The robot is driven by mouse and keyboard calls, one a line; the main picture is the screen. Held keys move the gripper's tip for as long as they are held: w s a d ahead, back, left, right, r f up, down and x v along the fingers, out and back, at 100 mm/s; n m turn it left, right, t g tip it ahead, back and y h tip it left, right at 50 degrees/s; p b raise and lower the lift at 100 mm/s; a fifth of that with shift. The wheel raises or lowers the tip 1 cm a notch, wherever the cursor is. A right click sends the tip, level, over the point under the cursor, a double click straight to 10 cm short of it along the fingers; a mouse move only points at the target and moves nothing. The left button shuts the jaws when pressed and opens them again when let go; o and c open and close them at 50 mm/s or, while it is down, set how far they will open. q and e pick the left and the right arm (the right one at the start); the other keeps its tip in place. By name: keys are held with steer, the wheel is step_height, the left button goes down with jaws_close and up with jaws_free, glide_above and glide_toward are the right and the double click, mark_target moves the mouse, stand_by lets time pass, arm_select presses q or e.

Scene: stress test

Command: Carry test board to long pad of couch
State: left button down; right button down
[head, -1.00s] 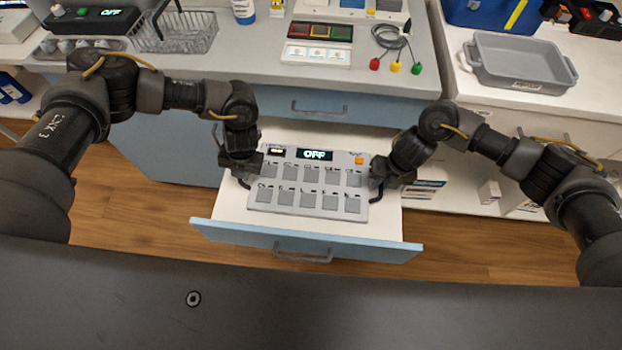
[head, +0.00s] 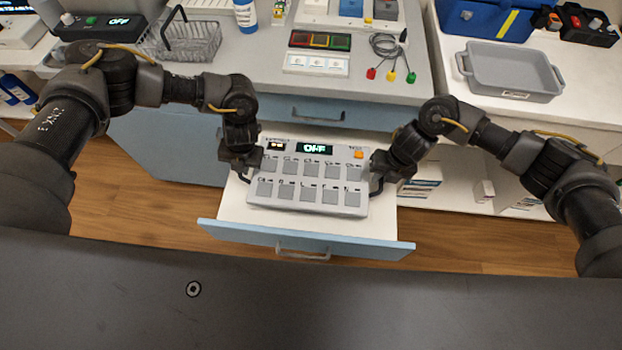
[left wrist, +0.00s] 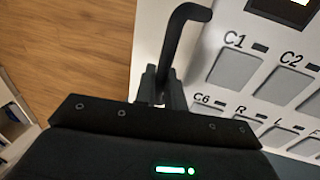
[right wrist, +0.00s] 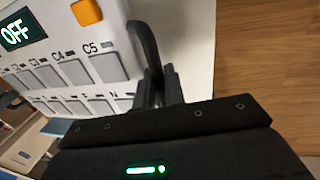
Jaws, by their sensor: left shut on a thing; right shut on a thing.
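The test board (head: 310,177) is a light grey panel with rows of grey pads, an orange button and a display reading OFF. It is over the open drawer (head: 302,232) and seems lifted clear of its white floor. My left gripper (head: 248,162) is shut on the black handle at the board's left end; the left wrist view shows the handle (left wrist: 180,42) between the fingers. My right gripper (head: 380,168) is shut on the right-end handle, which also shows in the right wrist view (right wrist: 147,45). No couch or long pad is in view.
The counter (head: 270,75) behind holds a wire basket (head: 183,40), a bottle (head: 245,14) and coloured leads (head: 392,60). A grey tray (head: 512,72) stands on the right counter. Wooden floor (head: 150,185) is open at the left of the drawer.

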arm_select(q)
steer(key=shift+r, duration=0.15)
arm_select(e)
steer(key=shift+r, duration=0.15)
stand_by(0.5)
